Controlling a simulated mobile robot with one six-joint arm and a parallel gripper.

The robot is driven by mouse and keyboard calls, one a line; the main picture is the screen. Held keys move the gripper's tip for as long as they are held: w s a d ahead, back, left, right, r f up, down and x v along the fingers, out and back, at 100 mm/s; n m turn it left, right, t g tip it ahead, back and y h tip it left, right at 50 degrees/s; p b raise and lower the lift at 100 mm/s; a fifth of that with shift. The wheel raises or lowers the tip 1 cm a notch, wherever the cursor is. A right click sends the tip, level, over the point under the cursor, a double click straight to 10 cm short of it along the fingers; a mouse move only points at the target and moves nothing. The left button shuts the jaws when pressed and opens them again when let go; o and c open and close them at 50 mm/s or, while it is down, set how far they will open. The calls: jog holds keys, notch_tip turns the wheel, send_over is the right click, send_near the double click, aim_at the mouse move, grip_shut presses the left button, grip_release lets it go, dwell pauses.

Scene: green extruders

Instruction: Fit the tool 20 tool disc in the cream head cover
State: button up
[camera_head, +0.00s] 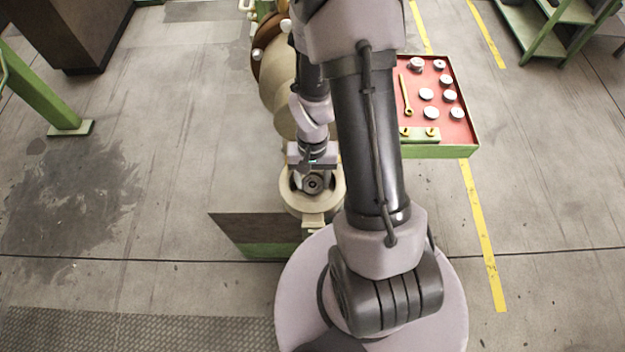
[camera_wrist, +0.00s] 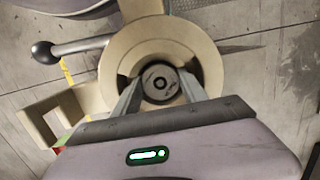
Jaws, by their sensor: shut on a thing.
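The cream head cover (camera_head: 291,197) is a round ring with a central opening, below my arm in the head view. It fills the upper middle of the wrist view (camera_wrist: 211,62). My gripper (camera_wrist: 160,86) is shut on a dark grey tool disc (camera_wrist: 160,80) with a small hole in its middle. The two fingers hold it from either side. The disc lines up with the cover's opening in both views; it also shows in the head view (camera_head: 313,184). I cannot tell how deep it sits or whether it touches the cover. No number is readable on it.
A red-lined tray (camera_head: 430,123) at the right holds several pale discs and a yellow spanner (camera_head: 405,94). A large cream machine body (camera_head: 280,90) stands behind the cover. The wrist view shows a lever with a black knob (camera_wrist: 44,52). Floor at the left is clear.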

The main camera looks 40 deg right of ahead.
jog(key=o, duration=1.6)
jog(key=shift+r, duration=0.1)
notch_tip(320, 180, up, 8)
jog(key=p, duration=0.6)
